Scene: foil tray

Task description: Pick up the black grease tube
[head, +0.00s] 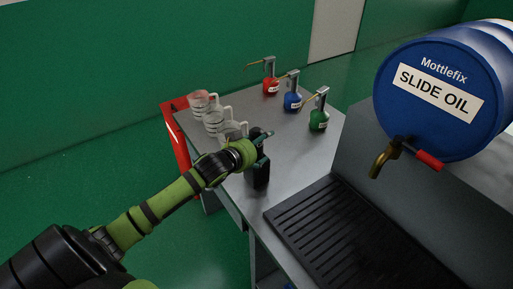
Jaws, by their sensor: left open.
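My left gripper (264,146) is over the near left part of the metal bench, its arm reaching in from the lower left. It is open, with its fingers small and partly hidden. A dark upright shape just below and against it looks like the black grease tube (260,174); its top is covered by the gripper. I cannot tell whether the tube is between the fingers. My right gripper is not in view.
Several clear measuring jugs (214,121) stand at the bench's left edge, close behind the gripper. Red (271,86), blue (292,101) and green (318,119) oil cans stand farther back. A black slotted drip tray (325,215) and a blue drum (420,120) with a tap are to the right.

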